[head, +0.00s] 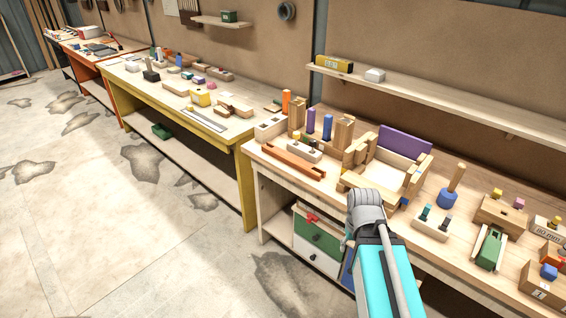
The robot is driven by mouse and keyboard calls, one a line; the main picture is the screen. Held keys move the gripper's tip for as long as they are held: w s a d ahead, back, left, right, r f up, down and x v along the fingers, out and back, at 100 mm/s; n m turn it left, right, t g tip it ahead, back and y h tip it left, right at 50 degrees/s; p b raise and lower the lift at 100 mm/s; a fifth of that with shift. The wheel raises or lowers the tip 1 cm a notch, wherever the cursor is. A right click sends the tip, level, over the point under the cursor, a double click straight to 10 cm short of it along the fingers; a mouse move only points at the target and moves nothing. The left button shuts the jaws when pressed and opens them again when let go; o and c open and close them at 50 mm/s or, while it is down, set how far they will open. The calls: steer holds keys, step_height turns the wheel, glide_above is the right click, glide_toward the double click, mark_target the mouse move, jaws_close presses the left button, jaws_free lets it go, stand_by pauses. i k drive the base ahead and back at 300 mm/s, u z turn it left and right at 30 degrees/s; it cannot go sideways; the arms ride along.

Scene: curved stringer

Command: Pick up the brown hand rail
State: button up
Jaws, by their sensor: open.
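The brown hand rail (292,160) appears to be the long reddish-brown bar lying near the front left edge of the nearest workbench. Nothing visible touches it from above. My arm reaches in from the bottom of the head view, with its grey joint in front of the bench, to the right of the rail. My gripper itself does not show in this view. No other view is given.
Behind the rail stand a pale block with pegs (304,150) and upright wooden posts (343,131). A wooden frame with a purple panel (404,141) is to the right. A wall shelf (440,98) runs above. Open floor lies left of the bench.

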mark_target(307, 169)
steer(key=z, duration=0.1)
steer(key=i, duration=0.95)
steer(key=u, duration=0.05)
